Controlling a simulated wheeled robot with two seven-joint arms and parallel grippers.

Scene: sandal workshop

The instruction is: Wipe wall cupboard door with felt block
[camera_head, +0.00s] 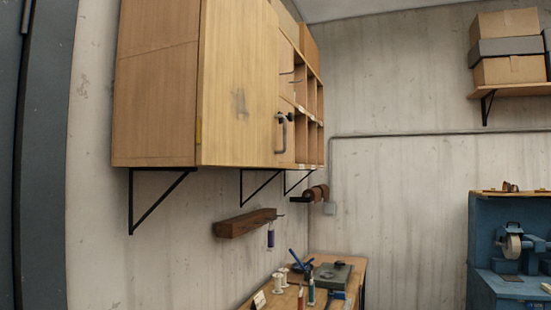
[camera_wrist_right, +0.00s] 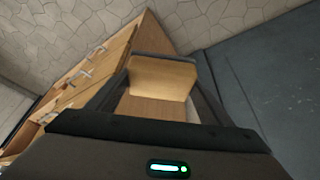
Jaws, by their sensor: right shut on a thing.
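The wooden wall cupboard (camera_head: 157,95) hangs at the upper middle of the head view. Its pale front door (camera_head: 233,60) has a grey smudge (camera_head: 240,103) around mid-height and a dark handle (camera_head: 283,131) near its right edge. In the right wrist view the cupboard (camera_wrist_right: 100,68) slants along the left side. My right gripper (camera_wrist_right: 163,92) is shut on a tan block with a dark edge, which I take as the felt block (camera_wrist_right: 163,78). Whether it touches the cupboard cannot be told. Neither gripper shows in the head view.
Black brackets (camera_head: 160,200) stick out below the cupboard. A wooden wall piece (camera_head: 245,223) hangs under it, above a bench (camera_head: 350,272) with spools and tools. A blue machine stand (camera_head: 492,240) is at the right. A dark panel (camera_wrist_right: 262,75) fills the right wrist view's right side.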

